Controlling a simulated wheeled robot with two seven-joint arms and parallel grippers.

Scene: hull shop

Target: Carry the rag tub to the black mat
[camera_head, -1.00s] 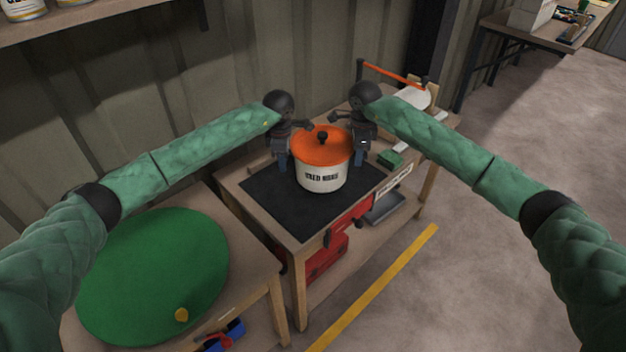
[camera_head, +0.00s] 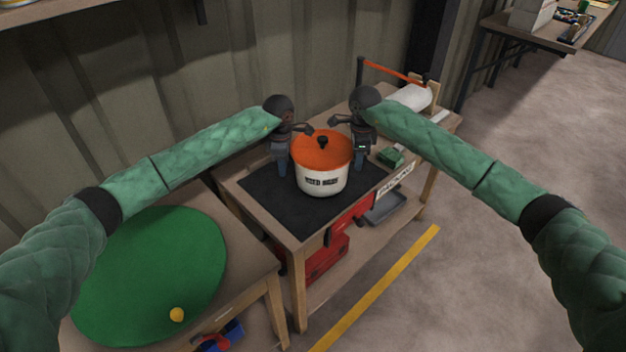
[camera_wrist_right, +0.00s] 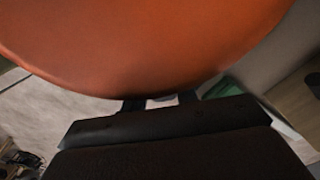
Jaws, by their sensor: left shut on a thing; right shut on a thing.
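The rag tub (camera_head: 321,183) is a white pot with an orange lid, a black knob and dark lettering. It is upright over the black mat (camera_head: 262,200) on the wooden bench; I cannot tell whether it touches the mat. My left gripper (camera_head: 290,160) is shut on the tub's left side. My right gripper (camera_head: 354,160) is shut on its right side. In the right wrist view the orange lid (camera_wrist_right: 140,45) fills the top, and the fingers of my right gripper (camera_wrist_right: 160,103) are partly hidden under its rim.
A lower table with a round green mat (camera_head: 150,270) and a yellow knob-like thing (camera_head: 176,314) stands at front left. A green block (camera_head: 390,157) and a white roll (camera_head: 410,97) are on the bench, right of the mat. A corrugated wall is behind.

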